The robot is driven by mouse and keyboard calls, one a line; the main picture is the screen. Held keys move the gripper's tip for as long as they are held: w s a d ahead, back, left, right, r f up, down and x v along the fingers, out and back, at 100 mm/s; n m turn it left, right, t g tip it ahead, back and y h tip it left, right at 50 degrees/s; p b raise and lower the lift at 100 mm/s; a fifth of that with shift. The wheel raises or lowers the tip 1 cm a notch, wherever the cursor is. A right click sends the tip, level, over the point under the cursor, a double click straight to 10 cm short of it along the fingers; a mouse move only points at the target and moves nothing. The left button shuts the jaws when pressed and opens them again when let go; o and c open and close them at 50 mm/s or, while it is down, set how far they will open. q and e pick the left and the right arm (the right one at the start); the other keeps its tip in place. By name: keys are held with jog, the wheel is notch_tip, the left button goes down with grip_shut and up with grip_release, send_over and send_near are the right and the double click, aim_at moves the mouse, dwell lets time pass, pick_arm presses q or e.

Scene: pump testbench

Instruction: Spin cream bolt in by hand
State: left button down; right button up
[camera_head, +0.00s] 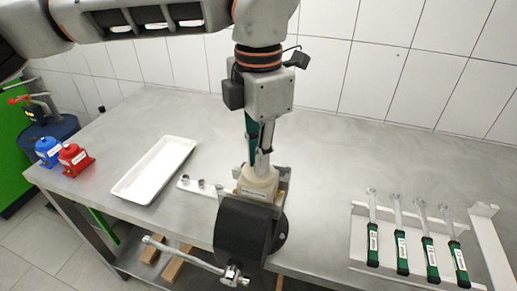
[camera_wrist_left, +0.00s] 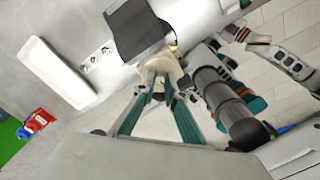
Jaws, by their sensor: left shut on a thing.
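A cream pump part (camera_head: 258,182) with a label stands at the near edge of the steel bench, behind a black block. My left gripper (camera_head: 262,158) reaches down from above, with its fingertips at the top of the cream part. In the left wrist view, the teal fingers of my left gripper (camera_wrist_left: 158,92) converge right at the cream part (camera_wrist_left: 160,70). They are shut on a small piece, which I take as the cream bolt; it is mostly hidden between the fingertips. How deep it sits cannot be seen. My right gripper is not clearly in view.
A black block (camera_head: 242,230) with a steel bar handle (camera_head: 183,255) is in front. A white strip with small dark pieces (camera_head: 198,186) and a white tray (camera_head: 155,170) lie left. Several green-handled wrenches (camera_head: 402,250) rest right.

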pick_arm(q)
jog(key=shift+m, duration=2.2)
jog(key=c, duration=2.1)
grip_release()
